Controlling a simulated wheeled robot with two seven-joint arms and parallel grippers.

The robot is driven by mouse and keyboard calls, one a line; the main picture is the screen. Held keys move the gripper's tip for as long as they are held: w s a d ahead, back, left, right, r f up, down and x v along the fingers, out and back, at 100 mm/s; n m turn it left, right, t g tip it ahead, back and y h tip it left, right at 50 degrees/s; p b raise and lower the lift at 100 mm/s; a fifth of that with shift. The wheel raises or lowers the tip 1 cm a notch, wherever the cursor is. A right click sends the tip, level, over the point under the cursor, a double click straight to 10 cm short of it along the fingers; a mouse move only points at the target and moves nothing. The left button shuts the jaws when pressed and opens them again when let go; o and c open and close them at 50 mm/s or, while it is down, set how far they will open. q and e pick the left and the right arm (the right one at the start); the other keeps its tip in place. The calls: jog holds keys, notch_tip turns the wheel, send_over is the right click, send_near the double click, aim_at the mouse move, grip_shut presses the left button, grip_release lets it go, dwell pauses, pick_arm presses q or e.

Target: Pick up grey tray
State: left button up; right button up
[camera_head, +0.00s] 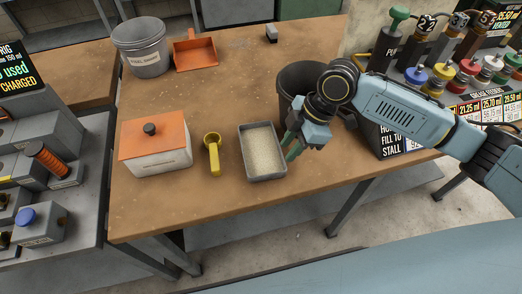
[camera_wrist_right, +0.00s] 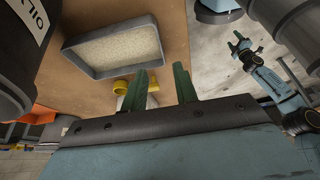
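The grey tray (camera_head: 266,177) is rectangular and filled with pale grains. It lies flat on the wooden table near the front edge. My right gripper (camera_head: 291,149) is just right of the tray, fingers pointing down toward its right side. In the right wrist view the tray (camera_wrist_right: 125,70) is at upper left, beyond the fingertips. There the right gripper (camera_wrist_right: 163,85) is open, with an empty gap between its green fingers. My left gripper (camera_wrist_right: 237,41) shows small at the right of the wrist view, its fingers apart, away from the table.
A yellow scoop (camera_head: 214,160) and a white box with an orange lid (camera_head: 160,158) are left of the tray. A dark bin (camera_head: 297,78) stands behind it, partly hidden by my right arm.

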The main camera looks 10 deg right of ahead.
aim_at(270, 174)
jog(key=x, duration=1)
jog(key=shift+s+a+f, duration=0.1)
jog(key=shift+a+f, duration=0.15)
jog(key=shift+a, duration=0.1)
jog(key=shift+a+f, duration=0.15)
jog(key=shift+f, duration=0.3)
jog(key=shift+f, duration=0.2)
grip_shut()
